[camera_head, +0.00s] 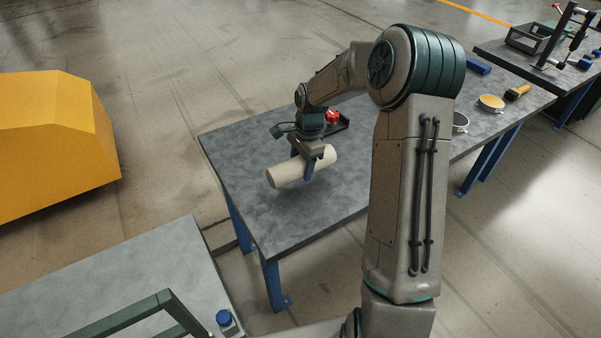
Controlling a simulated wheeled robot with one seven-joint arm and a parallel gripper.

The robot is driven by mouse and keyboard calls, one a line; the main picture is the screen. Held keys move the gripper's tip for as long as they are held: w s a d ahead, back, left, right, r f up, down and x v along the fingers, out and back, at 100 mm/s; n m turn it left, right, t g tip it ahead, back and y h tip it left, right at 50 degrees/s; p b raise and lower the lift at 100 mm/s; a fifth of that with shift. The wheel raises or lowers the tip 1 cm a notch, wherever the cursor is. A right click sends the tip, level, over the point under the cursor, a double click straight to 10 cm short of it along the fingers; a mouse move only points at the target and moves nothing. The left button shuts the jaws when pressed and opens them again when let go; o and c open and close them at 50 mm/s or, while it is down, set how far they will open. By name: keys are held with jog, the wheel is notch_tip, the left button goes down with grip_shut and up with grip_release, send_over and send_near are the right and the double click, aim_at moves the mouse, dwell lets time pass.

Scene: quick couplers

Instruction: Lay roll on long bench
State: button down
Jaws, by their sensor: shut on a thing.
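A cream-coloured roll (289,173) is held in my gripper (311,164), which is shut around it nearer its right end. The roll lies roughly level, over the left part of the long bench (240,150), a grey-topped table with blue legs. I cannot tell whether the roll touches the bench top or is slightly above it. My arm hides the middle of the bench.
A red item (332,117) in a dark tray (343,125) lies just behind my gripper. A yellow block-shaped housing (55,140) stands left. The bench's left end is clear.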

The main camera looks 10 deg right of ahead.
aim_at(300, 183)
jog(key=shift+w+a+f, duration=0.15)
jog(key=shift+w+f, duration=0.05)
jog(key=shift+w, duration=0.1)
jog(key=shift+f, duration=1.9)
jog(key=shift+f, duration=0.1)
jog(key=shift+f, duration=0.1)
jog(key=c, duration=0.5)
grip_release()
jog(key=shift+s, duration=0.1)
